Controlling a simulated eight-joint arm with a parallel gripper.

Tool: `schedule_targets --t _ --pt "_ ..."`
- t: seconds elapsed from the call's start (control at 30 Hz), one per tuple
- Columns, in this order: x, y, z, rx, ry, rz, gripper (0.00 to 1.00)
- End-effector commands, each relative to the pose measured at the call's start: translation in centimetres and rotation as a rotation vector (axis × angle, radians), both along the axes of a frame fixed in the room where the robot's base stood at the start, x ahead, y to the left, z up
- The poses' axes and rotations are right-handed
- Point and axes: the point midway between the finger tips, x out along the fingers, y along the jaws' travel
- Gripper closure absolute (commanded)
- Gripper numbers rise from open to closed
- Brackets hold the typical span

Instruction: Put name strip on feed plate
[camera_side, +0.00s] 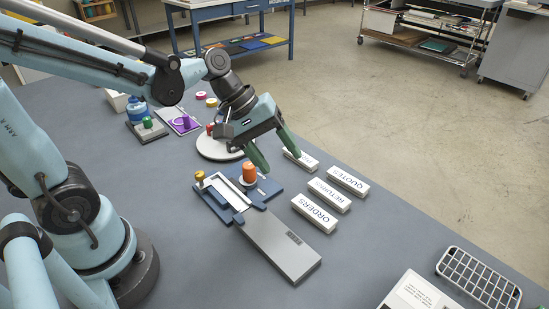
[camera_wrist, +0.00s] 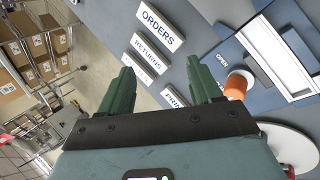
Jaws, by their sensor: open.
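Several white name strips lie on the blue-grey table: ORDERS (camera_side: 314,214), RETURNS (camera_side: 329,195), QUOTES (camera_side: 347,181), and one whose word is partly hidden (camera_side: 301,159), seeming to start with PRI. The wrist view shows the ORDERS strip (camera_wrist: 160,27) and the partly hidden strip (camera_wrist: 174,99). My gripper (camera_side: 275,156) is open with green fingers. It is above the table near the partly hidden strip, which shows between the fingers in the wrist view (camera_wrist: 162,86); I see no strip gripped.
An orange knob (camera_side: 249,172) and a brass knob (camera_side: 199,176) stand up from the device. A round white stand (camera_side: 215,149) is behind it. A wire rack (camera_side: 478,279) and a white box (camera_side: 411,291) are at the front right. The table's far edge runs beyond the strips.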

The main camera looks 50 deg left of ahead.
Motion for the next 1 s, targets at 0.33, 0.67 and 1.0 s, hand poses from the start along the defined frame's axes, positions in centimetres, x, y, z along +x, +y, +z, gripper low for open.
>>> schedule_targets --t 0.33,0.67,1.0 --pt "3.2 -3.2 -2.1 -0.492 0.433 0.270 0.36" --pt "3.8 -4.1 -3.7 -0.766 0.782 0.365 0.36" --pt "3.7 -4.1 -6.0 -0.797 0.835 0.372 0.36"
